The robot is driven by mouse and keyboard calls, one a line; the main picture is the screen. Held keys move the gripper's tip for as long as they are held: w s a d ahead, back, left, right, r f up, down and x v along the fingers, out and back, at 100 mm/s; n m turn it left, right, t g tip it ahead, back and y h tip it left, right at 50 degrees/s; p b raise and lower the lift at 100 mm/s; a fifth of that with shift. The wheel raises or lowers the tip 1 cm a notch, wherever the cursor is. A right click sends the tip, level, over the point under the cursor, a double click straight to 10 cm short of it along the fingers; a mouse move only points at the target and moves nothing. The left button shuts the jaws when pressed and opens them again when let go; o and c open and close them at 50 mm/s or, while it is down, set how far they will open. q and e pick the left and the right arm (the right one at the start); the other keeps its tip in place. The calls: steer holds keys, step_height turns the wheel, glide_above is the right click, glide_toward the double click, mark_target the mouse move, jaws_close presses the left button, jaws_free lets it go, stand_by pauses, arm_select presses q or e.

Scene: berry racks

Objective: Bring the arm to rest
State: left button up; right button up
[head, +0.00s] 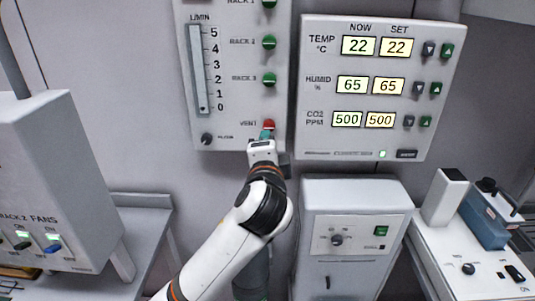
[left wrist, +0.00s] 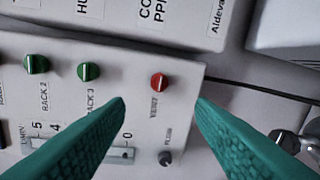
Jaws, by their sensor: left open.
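My left arm reaches up from the bottom of the head view to the gas panel (head: 230,90) on the wall. My left gripper (left wrist: 160,102) is open and empty, with two teal fingers. In the left wrist view the red VENT knob (left wrist: 159,82) shows in the gap between the fingertips, and the fingers do not appear to touch it. In the head view the red knob (head: 269,124) sits just above the gripper, partly hidden by it. My right gripper is in neither view.
Green rack knobs (head: 269,79) and a flow scale (head: 198,70) are on the gas panel. A display panel (head: 375,142) hangs to the right, above a white cabinet (head: 352,205). A fan box (head: 50,150) stands left; a bench (head: 490,285) with devices is at right.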

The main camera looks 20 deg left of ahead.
arm_select(q)
steer(key=shift+s, duration=0.1)
stand_by(0.3)
steer(key=s+a+f+n+g+h, duration=0.1)
steer(key=s+f+n+g, duration=0.1)
steer(key=s+f, duration=0.35)
steer(key=s+a+f+n+g+h, duration=0.1)
steer(key=s+f+g, duration=0.1)
steer(key=f, duration=0.7)
steer(key=s+f+n+g+h, duration=0.1)
steer(key=s+f+n+g, duration=0.1)
steer(key=s+f, duration=0.35)
steer(key=s+a+f+n+g+h, duration=0.1)
steer(key=s+f+n+g, duration=0.2)
steer(key=s+f, duration=0.5)
steer(key=s+a+f+n+g+h, duration=0.1)
steer(key=s+f+n+g, duration=0.3)
steer(key=s, duration=0.6)
step_height(320, 180, down, 28)
steer(key=s+f+m+g, duration=0.1)
steer(key=s, duration=0.1)
steer(key=s+a+f+g, duration=0.1)
steer(key=s+a+f, duration=0.2)
steer(key=s+f, duration=1.1)
steer(key=shift+s+f+m, duration=0.15)
steer(key=shift+s+m, duration=0.15)
steer(key=shift+s, duration=0.7)
